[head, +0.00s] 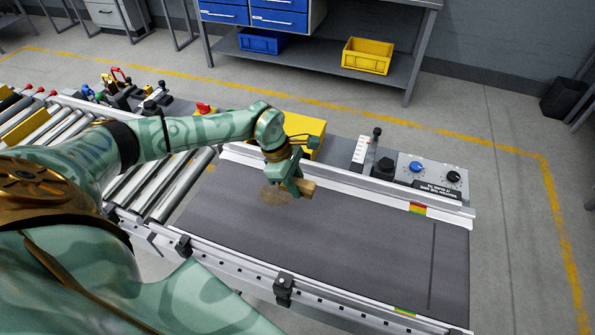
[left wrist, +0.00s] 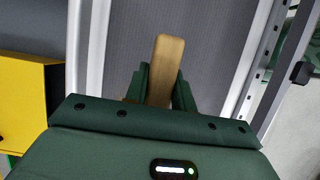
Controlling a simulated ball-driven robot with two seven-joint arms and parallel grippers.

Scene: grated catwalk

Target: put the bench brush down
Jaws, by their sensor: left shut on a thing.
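The bench brush has a pale wooden handle (head: 305,188) that sticks out to the right of my left gripper (head: 291,186) in the head view. A brown, bristle-like patch (head: 273,195) shows on the other side of the fingers. My left gripper is shut on the brush, low over the dark conveyor belt (head: 350,235). In the left wrist view the wooden handle (left wrist: 165,70) stands between the two green fingers (left wrist: 160,88), with the grey belt behind it. I cannot tell whether the brush touches the belt. My right gripper is out of view.
A yellow box (head: 303,132) stands just behind the belt's far rail. A control panel with knobs (head: 430,172) lies beyond the rail on the right. Metal rollers (head: 170,185) adjoin the belt on the left. The belt's middle and right are clear.

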